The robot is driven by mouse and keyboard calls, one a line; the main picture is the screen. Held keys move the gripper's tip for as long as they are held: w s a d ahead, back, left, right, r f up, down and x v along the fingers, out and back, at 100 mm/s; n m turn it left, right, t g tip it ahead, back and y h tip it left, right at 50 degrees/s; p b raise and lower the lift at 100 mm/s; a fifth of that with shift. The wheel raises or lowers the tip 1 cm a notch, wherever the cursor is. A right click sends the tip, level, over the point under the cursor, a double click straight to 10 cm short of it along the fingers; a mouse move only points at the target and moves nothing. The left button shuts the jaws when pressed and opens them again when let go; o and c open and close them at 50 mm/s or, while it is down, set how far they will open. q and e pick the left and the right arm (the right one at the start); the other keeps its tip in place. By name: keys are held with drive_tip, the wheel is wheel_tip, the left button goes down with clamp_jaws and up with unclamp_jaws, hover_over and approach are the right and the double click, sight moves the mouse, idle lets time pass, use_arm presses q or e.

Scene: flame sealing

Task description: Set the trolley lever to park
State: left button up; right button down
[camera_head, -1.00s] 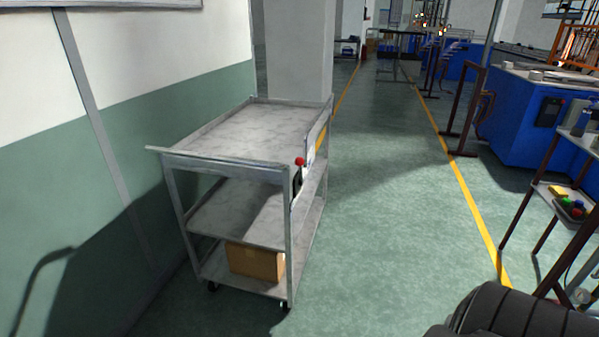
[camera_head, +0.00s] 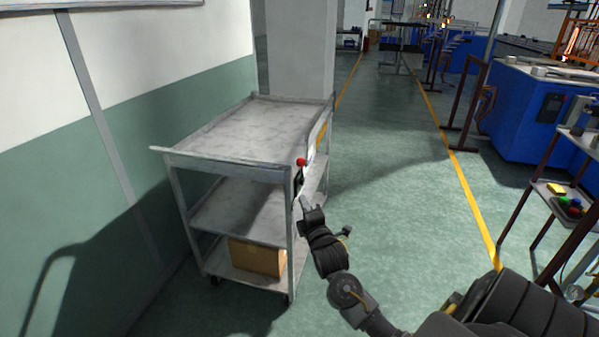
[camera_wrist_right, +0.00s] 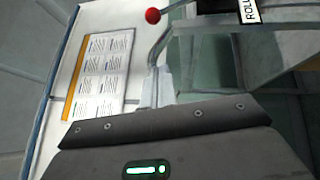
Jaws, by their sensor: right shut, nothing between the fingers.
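The grey metal trolley (camera_head: 225,160) stands by the wall. Its lever has a red knob (camera_head: 301,162) at the near right corner, pointing up. In the right wrist view the red knob (camera_wrist_right: 152,15) shows at the top, on a bent metal rod. A label reading "ROLL" (camera_wrist_right: 248,10), partly cut off, is to the right of it. My right gripper (camera_head: 305,201) is shut and empty, just below the knob beside the trolley's right side. Its fingertips (camera_wrist_right: 156,88) show near the rod in the wrist view; whether they touch it I cannot tell. My left gripper is out of view.
A cardboard box (camera_head: 257,258) sits on the trolley's bottom shelf. A printed sheet (camera_wrist_right: 100,72) is on the panel beside the lever. A rack (camera_head: 553,190) with small coloured items stands at the right. The green floor right of the trolley is clear.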

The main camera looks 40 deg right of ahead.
drive_tip(key=shift+r, duration=0.15)
drive_tip(key=s+d+p+x, duration=0.1)
drive_tip(key=d+p+x, duration=0.1)
drive_tip(key=x, duration=1)
drive_tip(key=shift+w+d+r+p, duration=0.25)
drive_tip(key=shift+w+d+p, duration=0.1)
drive_tip(key=shift+d+p, duration=0.1)
